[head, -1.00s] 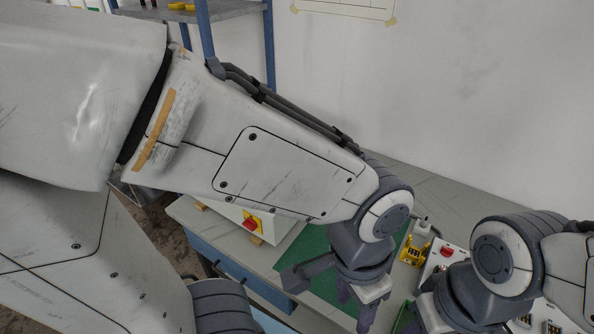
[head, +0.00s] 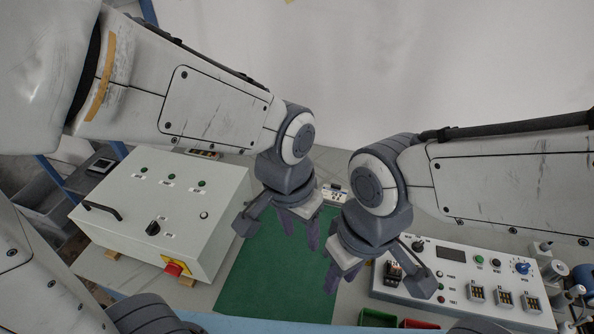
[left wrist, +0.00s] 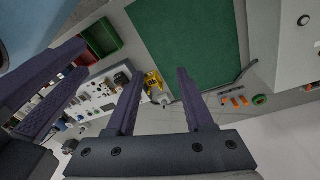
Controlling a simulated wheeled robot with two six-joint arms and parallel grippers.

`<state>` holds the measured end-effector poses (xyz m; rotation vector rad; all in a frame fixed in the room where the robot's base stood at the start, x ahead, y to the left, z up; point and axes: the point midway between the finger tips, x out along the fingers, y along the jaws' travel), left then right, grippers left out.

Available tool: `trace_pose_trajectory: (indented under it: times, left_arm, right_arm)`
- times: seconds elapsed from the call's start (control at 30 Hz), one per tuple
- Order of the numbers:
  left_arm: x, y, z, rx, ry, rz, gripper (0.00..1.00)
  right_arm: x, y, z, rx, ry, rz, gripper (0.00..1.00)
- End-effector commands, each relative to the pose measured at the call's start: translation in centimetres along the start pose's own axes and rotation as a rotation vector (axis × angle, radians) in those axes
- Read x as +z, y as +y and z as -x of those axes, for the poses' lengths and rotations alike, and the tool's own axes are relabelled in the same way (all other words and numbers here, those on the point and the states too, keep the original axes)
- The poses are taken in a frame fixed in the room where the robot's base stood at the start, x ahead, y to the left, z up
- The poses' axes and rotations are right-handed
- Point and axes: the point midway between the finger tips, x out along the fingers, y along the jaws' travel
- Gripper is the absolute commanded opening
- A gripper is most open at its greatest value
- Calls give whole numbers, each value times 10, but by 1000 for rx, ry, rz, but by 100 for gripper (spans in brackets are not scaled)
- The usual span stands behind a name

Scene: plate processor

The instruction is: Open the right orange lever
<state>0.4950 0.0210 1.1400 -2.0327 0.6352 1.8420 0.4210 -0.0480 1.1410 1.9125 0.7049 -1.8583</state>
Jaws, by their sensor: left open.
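Small orange pieces that look like levers (left wrist: 235,101) lie on the grey table in the left wrist view, beyond the mat and right of my finger. They are too small to tell whether they are up or down. In the head view, my left gripper (head: 300,236) is open and empty above the green mat. Its two dark fingers stand apart in the left wrist view (left wrist: 160,100), with the orange pieces outside the gap. My right gripper (head: 341,278) hangs lower, near the mat's right edge, with its fingers apart and nothing seen between them.
A white control box (head: 160,210) with a red knob stands left of the green mat (head: 275,275). A control panel (head: 460,275) stands right. A yellow object (left wrist: 154,83) is near the mat's edge. Green and red bins (head: 415,323) are at the front. My grippers are close together.

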Motion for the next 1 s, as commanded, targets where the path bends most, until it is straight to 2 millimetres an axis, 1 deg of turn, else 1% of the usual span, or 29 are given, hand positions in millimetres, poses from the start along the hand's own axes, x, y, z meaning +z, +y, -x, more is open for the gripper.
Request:
trace_pose_trajectory:
  times: [0.03,0.07,0.1,0.17,0.2,0.27,0.3,0.4,0.5,0.6,0.7,0.87,1.0]
  left_arm:
    - [-31,-14,-13,-12,17,39,52]
    - [-51,-22,-20,-19,34,61,52]
    - [-76,-35,-30,-29,57,90,52]
    - [-112,-59,-48,-45,92,133,52]
    - [-134,-76,-62,-57,115,159,52]
    - [-163,-102,-84,-73,148,197,52]
    - [-180,-120,-98,-83,170,220,52]
    - [-211,-162,-132,-107,215,269,52]
    - [-229,-194,-160,-126,249,305,52]
    - [-239,-215,-177,-138,272,325,52]
    - [-243,-226,-186,-144,283,335,52]
    - [-247,-230,-201,-145,284,336,52]
    - [-253,-234,-224,-144,281,336,52]
  right_arm:
    - [0,0,-3,0,0,0,35]
    - [0,0,-4,0,0,0,35]
    - [0,0,-6,0,0,0,35]
    - [1,0,-8,0,0,0,35]
    - [1,1,-9,0,0,1,35]
    - [1,1,-11,0,0,1,35]
    - [1,1,-12,0,0,1,35]
    - [1,1,-14,0,0,1,35]
    - [1,1,-15,0,0,1,35]
    - [1,1,-16,0,0,1,35]
    - [1,1,-16,0,0,1,35]
    - [1,1,-10,0,0,1,35]
    - [0,0,-3,0,0,0,35]
